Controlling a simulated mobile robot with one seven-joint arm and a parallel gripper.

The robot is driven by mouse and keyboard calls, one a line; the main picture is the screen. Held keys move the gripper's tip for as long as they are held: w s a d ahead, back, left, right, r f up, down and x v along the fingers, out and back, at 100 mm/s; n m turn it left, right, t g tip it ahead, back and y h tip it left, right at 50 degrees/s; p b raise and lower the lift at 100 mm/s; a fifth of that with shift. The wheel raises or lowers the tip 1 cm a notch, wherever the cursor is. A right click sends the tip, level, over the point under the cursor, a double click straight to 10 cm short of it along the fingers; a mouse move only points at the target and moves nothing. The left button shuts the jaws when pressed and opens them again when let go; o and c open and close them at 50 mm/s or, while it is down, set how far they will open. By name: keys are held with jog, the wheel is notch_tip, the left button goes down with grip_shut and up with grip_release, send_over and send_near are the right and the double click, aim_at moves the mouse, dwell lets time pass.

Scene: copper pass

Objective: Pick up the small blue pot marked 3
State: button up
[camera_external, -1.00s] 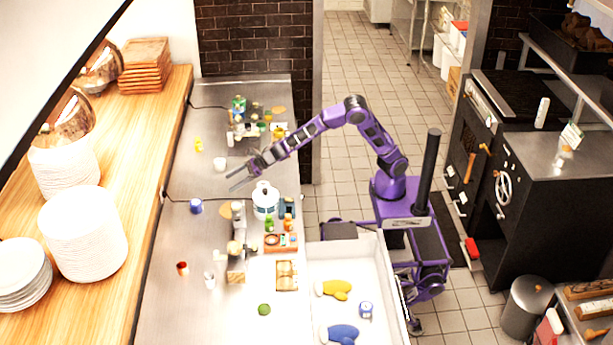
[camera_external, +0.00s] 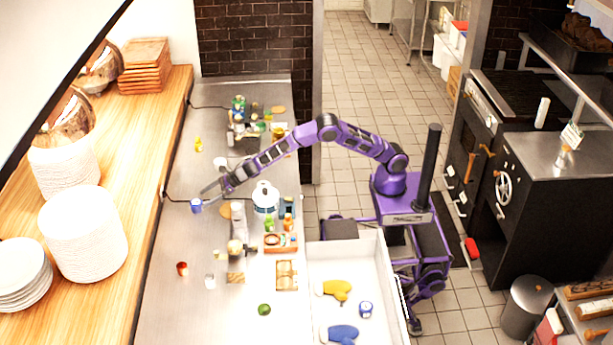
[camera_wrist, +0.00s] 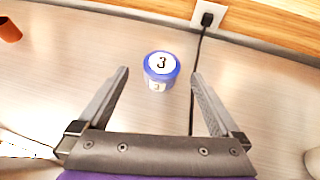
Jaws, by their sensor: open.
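The small blue pot (camera_wrist: 161,68) shows a white lid marked 3 in the wrist view. It stands upright on the steel counter, just beyond and between my fingertips, with neither finger visibly touching it. In the external view the blue pot (camera_external: 196,206) is on the counter's left side, close to my fingers. My gripper (camera_wrist: 158,76) is open and empty; in the external view my gripper (camera_external: 206,192) is at the end of my outstretched arm.
A black cable (camera_wrist: 196,65) runs from a wall socket (camera_wrist: 208,18) past the pot's right side. A white kettle-like vessel (camera_external: 265,198) stands to the right of the gripper. A brown-red cup (camera_wrist: 8,30) is at the wrist view's upper left. Counter around the pot is mostly clear.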

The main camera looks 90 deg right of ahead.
aim_at(198, 202)
jog(key=shift+p+x, duration=0.45)
jog(key=shift+x, duration=1.55)
jog(key=shift+d, duration=0.1)
jog(key=shift+r, duration=0.1)
jog(key=c, duration=1.6)
